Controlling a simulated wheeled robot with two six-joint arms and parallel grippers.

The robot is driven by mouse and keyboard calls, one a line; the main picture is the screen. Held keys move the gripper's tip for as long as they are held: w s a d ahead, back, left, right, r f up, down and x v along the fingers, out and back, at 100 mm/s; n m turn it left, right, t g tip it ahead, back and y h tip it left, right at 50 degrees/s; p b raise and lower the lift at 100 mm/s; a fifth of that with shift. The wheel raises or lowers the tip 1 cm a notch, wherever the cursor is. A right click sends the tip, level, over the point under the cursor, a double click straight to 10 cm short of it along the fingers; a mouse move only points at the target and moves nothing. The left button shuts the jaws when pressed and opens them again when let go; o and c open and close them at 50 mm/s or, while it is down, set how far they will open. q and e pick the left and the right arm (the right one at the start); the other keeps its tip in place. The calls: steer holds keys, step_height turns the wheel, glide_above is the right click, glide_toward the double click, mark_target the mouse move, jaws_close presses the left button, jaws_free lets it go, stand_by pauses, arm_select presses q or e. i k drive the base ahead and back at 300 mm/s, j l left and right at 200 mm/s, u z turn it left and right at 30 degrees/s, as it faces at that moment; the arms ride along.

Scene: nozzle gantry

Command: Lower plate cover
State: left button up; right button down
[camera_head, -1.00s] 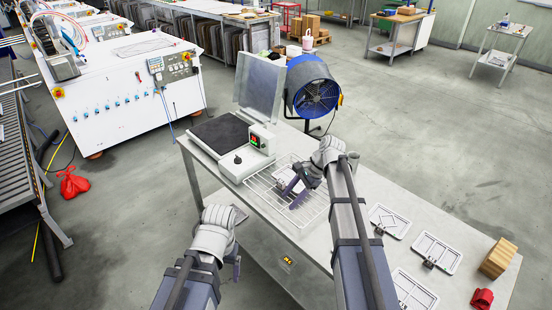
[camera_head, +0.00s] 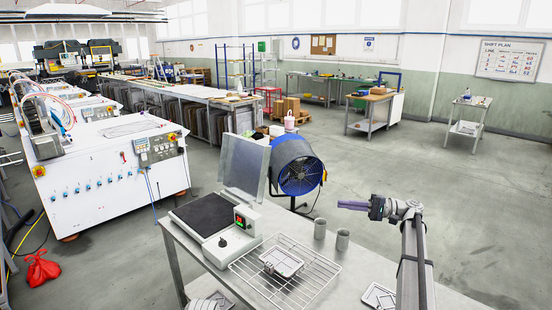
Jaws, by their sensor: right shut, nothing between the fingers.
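The hot plate unit (camera_head: 229,243) stands on the metal table, with a black square plate (camera_head: 202,215) and a front panel with a lit display and knob. The plate cover (camera_head: 244,166), a grey see-through panel, stands raised and nearly upright at the plate's back edge. The black plate is uncovered. My right gripper (camera_head: 346,205) is in the air to the right of the cover and fan, apart from both. Its purple fingers point left and are shut and empty. My left gripper's fingers are not visible.
A blue fan (camera_head: 298,165) stands close behind the cover's right side. A wire rack (camera_head: 310,285) right of the unit holds a small metal frame (camera_head: 282,262). Two grey cups (camera_head: 320,228) stand behind the rack. More frames (camera_head: 380,296) lie at the table's front right.

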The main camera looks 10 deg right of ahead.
mark_target(244, 164)
steer(key=i+j+z, duration=0.2)
steer(key=i+j, duration=0.25)
steer(key=i, duration=0.2)
steer(key=i+j+z, duration=0.15)
steer(key=i+j, duration=0.4)
steer(key=i+j+z, duration=0.2)
steer(key=i+j, duration=0.45)
steer(key=i+j+z, duration=0.2)
steer(key=i+j, duration=0.3)
steer(key=j, duration=0.25)
